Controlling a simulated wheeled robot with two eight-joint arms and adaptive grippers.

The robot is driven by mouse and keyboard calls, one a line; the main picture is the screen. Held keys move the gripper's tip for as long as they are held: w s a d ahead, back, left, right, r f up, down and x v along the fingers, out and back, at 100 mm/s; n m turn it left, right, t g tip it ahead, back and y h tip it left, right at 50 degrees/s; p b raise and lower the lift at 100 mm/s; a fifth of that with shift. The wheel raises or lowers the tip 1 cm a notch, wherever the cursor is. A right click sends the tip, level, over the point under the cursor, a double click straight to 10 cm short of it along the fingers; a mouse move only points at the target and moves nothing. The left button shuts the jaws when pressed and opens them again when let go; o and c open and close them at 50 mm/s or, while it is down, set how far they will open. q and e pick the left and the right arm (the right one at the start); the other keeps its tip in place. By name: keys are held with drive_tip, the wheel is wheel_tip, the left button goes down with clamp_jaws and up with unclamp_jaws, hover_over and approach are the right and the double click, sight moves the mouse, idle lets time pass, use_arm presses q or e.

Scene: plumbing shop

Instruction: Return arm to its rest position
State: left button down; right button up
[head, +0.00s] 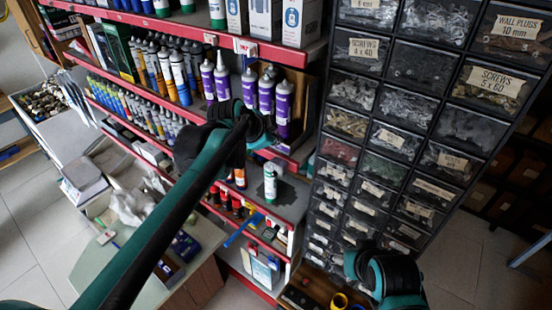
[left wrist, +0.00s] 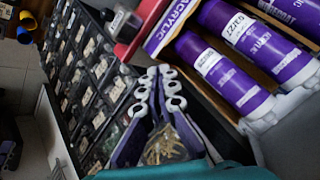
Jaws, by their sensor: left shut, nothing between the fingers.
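My left arm (head: 165,225) reaches up from the lower left in the head view. Its wrist and left gripper (head: 250,125) are in front of the shelf, beside purple-labelled cartridges (head: 284,108). The arm partly hides the gripper there. In the left wrist view the left gripper (left wrist: 160,72) is shut and empty, its fingers together. Purple acrylic cartridges (left wrist: 228,75) lie close to its right in that view. A black and teal part of my right arm (head: 388,278) shows at the bottom of the head view.
A red-edged shelf unit (head: 140,138) holds several rows of cartridges close around my left wrist. A black cabinet of labelled screw drawers (head: 405,100) stands to the right. A counter (head: 100,262) stands at lower left. Tiled floor (head: 485,270) is clear at lower right.

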idle(0.5)
use_arm(q)
drive_tip(key=s+a+f+n+y+b, duration=0.1)
drive_tip(key=s+a+f+n+b, duration=0.4)
drive_tip(key=f, duration=1.2)
drive_tip(key=s+a+f+n+y+b, duration=0.2)
drive_tip(key=s+a+f+n+b, duration=0.3)
drive_tip(key=s+f+b, duration=0.7)
drive_tip(key=s+a+f+n+y+b, duration=0.1)
drive_tip(key=s+a+f+n+b, duration=0.4)
drive_tip(key=f+b, duration=1.5)
drive_tip(key=s+a+f, duration=0.2)
drive_tip(key=s, duration=0.2)
drive_tip(key=shift+s+a+f+g+y, duration=0.3)
drive_tip(key=shift+s+a+f+g, duration=0.05)
drive_tip(key=shift+a+f+g, duration=0.05)
